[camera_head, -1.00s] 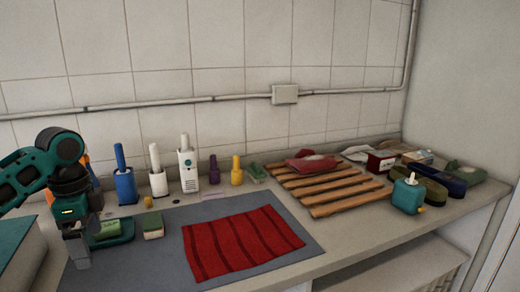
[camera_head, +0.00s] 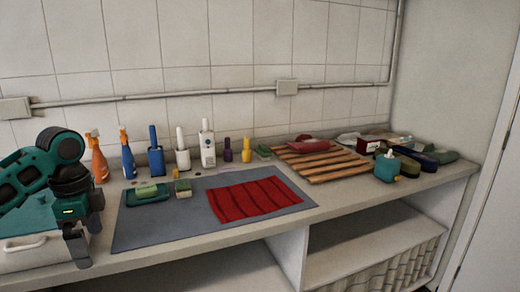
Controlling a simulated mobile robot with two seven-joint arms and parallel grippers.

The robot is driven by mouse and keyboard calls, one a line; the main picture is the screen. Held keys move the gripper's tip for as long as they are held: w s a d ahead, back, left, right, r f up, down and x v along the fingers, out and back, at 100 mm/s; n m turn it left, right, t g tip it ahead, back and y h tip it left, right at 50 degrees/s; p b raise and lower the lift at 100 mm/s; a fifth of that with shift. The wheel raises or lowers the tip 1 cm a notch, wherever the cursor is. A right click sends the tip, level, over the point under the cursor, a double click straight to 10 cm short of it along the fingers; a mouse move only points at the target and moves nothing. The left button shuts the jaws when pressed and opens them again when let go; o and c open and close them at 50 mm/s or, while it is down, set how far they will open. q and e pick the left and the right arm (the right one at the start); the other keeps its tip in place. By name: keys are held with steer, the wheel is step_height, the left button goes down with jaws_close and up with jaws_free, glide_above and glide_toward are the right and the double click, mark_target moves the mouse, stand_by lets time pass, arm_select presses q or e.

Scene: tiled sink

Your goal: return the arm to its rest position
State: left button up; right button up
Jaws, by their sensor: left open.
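My left arm comes in from the left with a teal and black wrist. My left gripper (camera_head: 78,248) points down at the left end of the counter, in front of the white box with a handle (camera_head: 35,250). It is open and I see nothing held in it. It is left of the grey mat (camera_head: 150,228) and apart from the green soap dish (camera_head: 148,196). My right gripper is not in view.
A red striped cloth (camera_head: 252,198) lies on the mat, with a sponge (camera_head: 183,188) behind it. Spray bottles (camera_head: 127,158) and brush holders (camera_head: 156,160) line the wall. A wooden rack (camera_head: 320,163) and teal dispenser (camera_head: 387,168) stand right. Open shelves are below the counter.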

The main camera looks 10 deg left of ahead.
arm_select(q)
steer(key=d+f+n+t+h, duration=0.1)
steer(key=d+f+n+t, duration=0.15)
steer(key=d+f, duration=0.75)
steer(key=d+f+n+t+h, duration=0.1)
steer(key=d+f+t+h, duration=0.15)
steer(key=d+f, duration=0.75)
steer(key=s+f+n+t, duration=0.3)
steer(key=s+f, duration=0.1)
steer(key=s, duration=0.3)
steer(key=s+d+f+n+t+y, duration=0.1)
steer(key=s+f+n+t, duration=0.1)
steer(key=s, duration=0.6)
step_height(320, 180, down, 2)
steer(key=shift+s+d+n+t, duration=0.3)
steer(key=shift+n+t, duration=0.1)
steer(key=shift+n, duration=0.15)
